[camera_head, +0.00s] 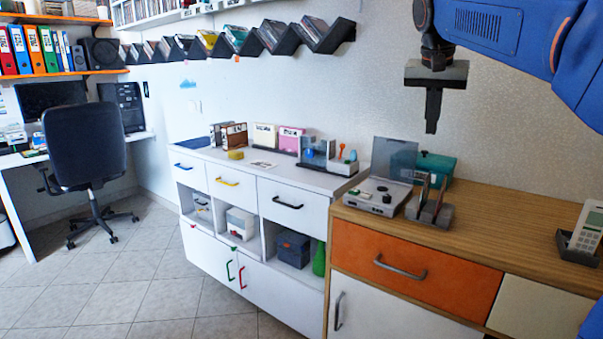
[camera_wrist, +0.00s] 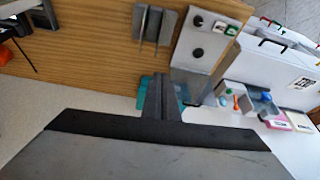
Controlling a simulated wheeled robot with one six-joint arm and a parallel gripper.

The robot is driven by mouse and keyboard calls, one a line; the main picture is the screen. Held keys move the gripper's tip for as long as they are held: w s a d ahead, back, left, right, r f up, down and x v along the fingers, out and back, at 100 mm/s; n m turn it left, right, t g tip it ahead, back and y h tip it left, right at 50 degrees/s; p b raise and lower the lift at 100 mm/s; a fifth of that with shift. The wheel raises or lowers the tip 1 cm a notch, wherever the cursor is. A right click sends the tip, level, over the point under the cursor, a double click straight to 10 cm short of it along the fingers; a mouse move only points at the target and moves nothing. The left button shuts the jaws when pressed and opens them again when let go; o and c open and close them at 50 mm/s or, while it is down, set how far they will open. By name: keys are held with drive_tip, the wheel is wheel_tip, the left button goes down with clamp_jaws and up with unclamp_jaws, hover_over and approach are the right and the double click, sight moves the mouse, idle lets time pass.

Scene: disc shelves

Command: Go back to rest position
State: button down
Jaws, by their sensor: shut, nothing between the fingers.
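My gripper (camera_head: 432,127) hangs from my blue arm at the upper right of the head view. It points down, in the air above the wooden cabinet top (camera_head: 490,215). Its dark fingers are together with nothing between them. In the wrist view the shut fingers (camera_wrist: 160,85) show at the middle. They are in line with the grey slotted rack (camera_wrist: 153,25) in that picture, apart from it.
A grey disc player (camera_head: 378,195) with a raised lid stands on the wooden top, beside the slotted rack (camera_head: 430,208) and a teal box (camera_head: 436,166). A phone (camera_head: 588,228) stands at right. Zigzag disc shelves (camera_head: 288,38) hang on the wall.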

drive_tip(key=s+a+f+n+y, duration=0.1)
drive_tip(key=s+f+n, duration=0.2)
drive_tip(key=s+f, duration=1.3)
drive_tip(key=s+a+f+n+t+y, duration=0.1)
drive_tip(key=s+f+n, duration=0.2)
drive_tip(key=s+f, duration=1.4)
drive_tip(key=shift+s+a+f, duration=0.2)
drive_tip(key=shift+a+f, duration=0.05)
drive_tip(key=shift+f, duration=0.6)
